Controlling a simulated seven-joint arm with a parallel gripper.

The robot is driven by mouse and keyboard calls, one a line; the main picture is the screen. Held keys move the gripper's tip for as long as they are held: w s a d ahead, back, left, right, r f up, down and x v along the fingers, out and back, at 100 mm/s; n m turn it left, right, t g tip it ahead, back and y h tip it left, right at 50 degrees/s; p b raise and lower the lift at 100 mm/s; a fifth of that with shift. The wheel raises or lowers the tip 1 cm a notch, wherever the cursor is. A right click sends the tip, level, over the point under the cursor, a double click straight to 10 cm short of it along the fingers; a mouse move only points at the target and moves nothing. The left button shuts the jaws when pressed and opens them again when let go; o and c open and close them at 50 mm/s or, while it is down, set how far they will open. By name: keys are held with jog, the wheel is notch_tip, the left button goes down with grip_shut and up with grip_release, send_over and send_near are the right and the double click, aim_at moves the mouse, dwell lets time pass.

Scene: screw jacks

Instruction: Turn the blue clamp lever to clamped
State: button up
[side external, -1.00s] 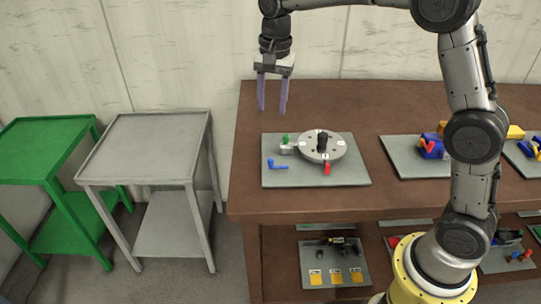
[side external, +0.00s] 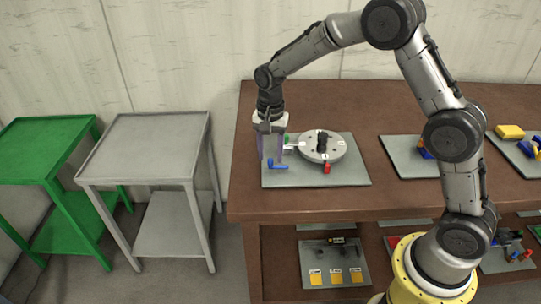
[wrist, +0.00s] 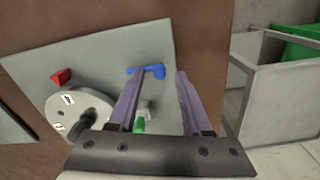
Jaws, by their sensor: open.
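The blue clamp lever (side external: 277,165) is at the left part of a grey-green plate (side external: 338,175) on the brown table. It also shows in the wrist view (wrist: 152,71), just beyond my fingertips. My gripper (side external: 270,155) is open, pointing down over the lever; in the wrist view its purple fingers (wrist: 158,85) stand apart with the lever's bent end seen between the tips. I cannot tell whether they touch it. A round grey disc (side external: 322,146) with a black centre knob stands right of the gripper. A green part (wrist: 139,125) shows between the fingers, nearer my gripper's base.
A red lever (side external: 326,168) is at the disc's front edge. Another plate (side external: 405,160) with coloured parts lies to the right. A grey side table (side external: 145,150) and a green one (side external: 45,150) stand left of the brown table (side external: 245,200).

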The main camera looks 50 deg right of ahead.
jog(key=shift+f, duration=0.55)
grip_shut()
